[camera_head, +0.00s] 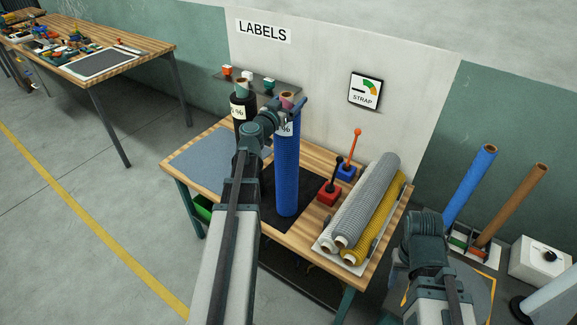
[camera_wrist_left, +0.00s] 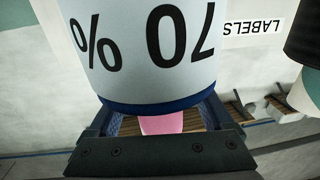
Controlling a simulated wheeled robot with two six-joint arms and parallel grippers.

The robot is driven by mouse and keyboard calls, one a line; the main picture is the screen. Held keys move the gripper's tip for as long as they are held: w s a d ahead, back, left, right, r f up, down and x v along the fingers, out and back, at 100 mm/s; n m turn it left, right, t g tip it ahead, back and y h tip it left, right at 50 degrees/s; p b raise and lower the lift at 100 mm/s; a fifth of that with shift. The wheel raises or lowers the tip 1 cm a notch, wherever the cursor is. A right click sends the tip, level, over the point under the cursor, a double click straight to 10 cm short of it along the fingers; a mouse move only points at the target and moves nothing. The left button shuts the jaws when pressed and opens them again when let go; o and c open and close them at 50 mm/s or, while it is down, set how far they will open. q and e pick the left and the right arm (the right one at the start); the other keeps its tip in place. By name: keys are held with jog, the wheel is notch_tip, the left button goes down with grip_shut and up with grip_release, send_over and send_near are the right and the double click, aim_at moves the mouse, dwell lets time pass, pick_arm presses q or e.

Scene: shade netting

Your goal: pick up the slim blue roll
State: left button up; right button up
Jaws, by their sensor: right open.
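A tall blue roll (camera_head: 287,170) stands upright on the workbench, with a pink core at its top and a white label near the top end. In the left wrist view its label (camera_wrist_left: 150,45) reads "70 %" upside down, above a blue edge and the pink core (camera_wrist_left: 161,124). My left gripper (camera_head: 288,104) is at the roll's top, its fingers on either side; whether they press on it is unclear. A second slim blue roll (camera_head: 470,186) leans in a floor rack at right. My right gripper (camera_head: 426,228) is low at right, away from both rolls, its fingers hard to make out.
A dark roll (camera_head: 244,110) with a label stands just left of the blue roll. Grey (camera_head: 365,200) and yellow (camera_head: 375,228) rolls lie to the right, beside red (camera_head: 329,194) and blue (camera_head: 345,172) handled blocks. A brown roll (camera_head: 512,204) leans in the rack. The bench's left mat (camera_head: 215,160) is clear.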

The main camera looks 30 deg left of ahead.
pick_arm(q)
jog(key=shift+w, duration=0.1)
grip_shut()
jog(key=shift+r, duration=0.1)
dwell(0.5)
